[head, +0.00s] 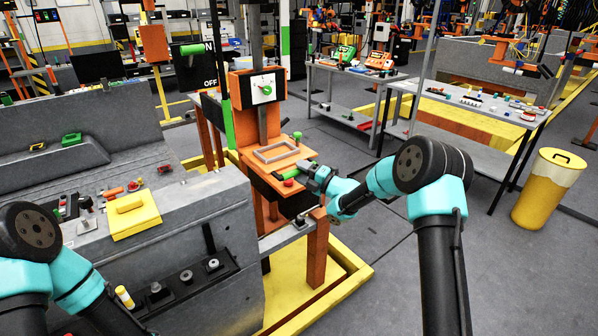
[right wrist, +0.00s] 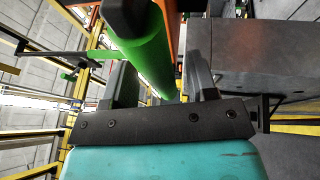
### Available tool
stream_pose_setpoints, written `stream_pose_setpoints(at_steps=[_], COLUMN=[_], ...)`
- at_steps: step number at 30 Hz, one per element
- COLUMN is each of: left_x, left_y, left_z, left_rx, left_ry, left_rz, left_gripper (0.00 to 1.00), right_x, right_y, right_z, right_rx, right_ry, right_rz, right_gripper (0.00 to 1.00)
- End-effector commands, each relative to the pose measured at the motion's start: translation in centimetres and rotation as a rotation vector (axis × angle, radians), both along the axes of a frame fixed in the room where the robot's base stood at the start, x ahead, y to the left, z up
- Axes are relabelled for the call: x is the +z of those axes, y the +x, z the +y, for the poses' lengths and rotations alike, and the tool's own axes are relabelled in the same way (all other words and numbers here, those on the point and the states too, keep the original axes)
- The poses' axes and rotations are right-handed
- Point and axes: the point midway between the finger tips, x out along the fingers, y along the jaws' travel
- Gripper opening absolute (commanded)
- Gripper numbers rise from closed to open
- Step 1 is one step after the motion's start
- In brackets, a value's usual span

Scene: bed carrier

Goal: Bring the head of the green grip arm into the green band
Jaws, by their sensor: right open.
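A green grip (head: 290,173) with a red part beside it sticks out at the front of the orange machine, just left of my right gripper (head: 312,177). In the right wrist view a green cylinder (right wrist: 146,50) with a dark end runs between the two fingers of my right gripper (right wrist: 163,85). The fingers stand apart, and I cannot tell whether either touches it. A green band (head: 228,124) shows on a thin upright post left of the machine's dial. I cannot tell for sure which part is the arm's head. My left gripper is outside the head view.
A white dial (head: 264,89) with a green centre sits on the orange column. An orange shelf (head: 268,178) with a grey frame is below it. A grey console (head: 215,225) bearing a yellow box (head: 132,214) stands at left. Open floor (head: 420,280) lies at right.

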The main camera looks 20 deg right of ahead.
Motion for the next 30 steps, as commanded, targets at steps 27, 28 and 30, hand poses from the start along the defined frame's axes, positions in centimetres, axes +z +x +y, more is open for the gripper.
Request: stream_pose_setpoints(at_steps=[27,28,30], left_x=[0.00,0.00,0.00], left_y=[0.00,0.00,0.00], left_z=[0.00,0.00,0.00], left_rx=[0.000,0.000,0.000], left_ry=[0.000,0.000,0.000], left_rz=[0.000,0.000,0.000], left_gripper=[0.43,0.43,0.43], right_x=[0.15,0.15,0.15], right_y=[0.66,0.66,0.66], right_z=[0.70,0.70,0.70], right_rx=[0.000,0.000,0.000], right_ry=[0.001,0.001,0.001], right_rz=[0.001,0.001,0.001], right_gripper=[0.06,0.03,0.00])
